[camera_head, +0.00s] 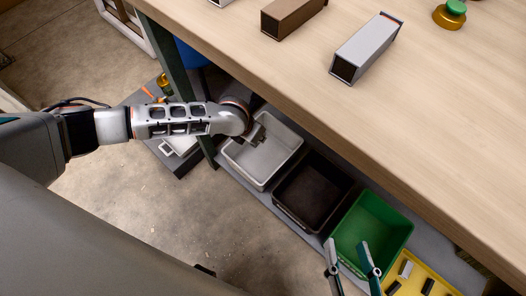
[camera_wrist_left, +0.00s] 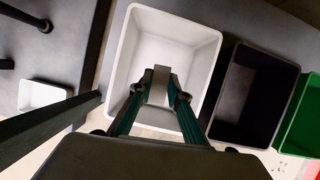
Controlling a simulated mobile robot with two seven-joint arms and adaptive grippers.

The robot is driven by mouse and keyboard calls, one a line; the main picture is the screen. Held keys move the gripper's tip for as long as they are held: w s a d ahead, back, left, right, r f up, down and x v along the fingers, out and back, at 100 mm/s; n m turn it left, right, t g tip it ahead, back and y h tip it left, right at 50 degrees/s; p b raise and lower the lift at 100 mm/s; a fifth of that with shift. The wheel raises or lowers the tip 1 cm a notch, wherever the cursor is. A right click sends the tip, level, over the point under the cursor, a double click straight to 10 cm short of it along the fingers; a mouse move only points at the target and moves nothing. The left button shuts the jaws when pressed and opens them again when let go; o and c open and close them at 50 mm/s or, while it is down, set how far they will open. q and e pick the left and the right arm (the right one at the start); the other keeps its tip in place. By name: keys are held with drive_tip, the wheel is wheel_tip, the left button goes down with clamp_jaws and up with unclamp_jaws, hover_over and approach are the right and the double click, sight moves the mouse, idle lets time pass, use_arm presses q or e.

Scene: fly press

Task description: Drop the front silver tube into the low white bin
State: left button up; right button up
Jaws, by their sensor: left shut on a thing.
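My left gripper (camera_wrist_left: 162,95) is shut on a small grey piece (camera_wrist_left: 160,78), which looks like a silver tube. It is held over the low white bin (camera_wrist_left: 208,62). In the head view the left gripper (camera_head: 257,138) is partly hidden by its wrist and sits above the white bin (camera_head: 286,161), whose floor looks empty. Another silver tube (camera_head: 367,48) lies on the bench near its edge. My right gripper (camera_head: 347,247) is open and empty, by the green bin.
A black bin (camera_head: 311,190) and a green bin (camera_head: 372,226) stand right of the white bin on a low shelf. A yellow tray (camera_head: 417,276) holds small pieces. A brown tube (camera_head: 292,15) lies on the bench (camera_head: 440,110), whose edge runs above the bins. A dark green post (camera_wrist_left: 50,133) stands left.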

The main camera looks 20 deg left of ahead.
use_arm(q)
drive_tip(key=shift+f, duration=0.2)
drive_tip(key=shift+w+r, duration=0.15)
drive_tip(key=shift+r, duration=0.05)
drive_tip(key=o, duration=1)
drive_tip(key=shift+o, duration=0.2)
use_arm(e)
drive_tip(key=shift+s+a+f, duration=0.1)
drive_tip(key=shift+s+a, duration=0.05)
drive_tip(key=shift+a, duration=0.1)
drive_tip(key=shift+s+d, duration=0.1)
use_arm(q)
drive_tip(key=v, duration=1.2)
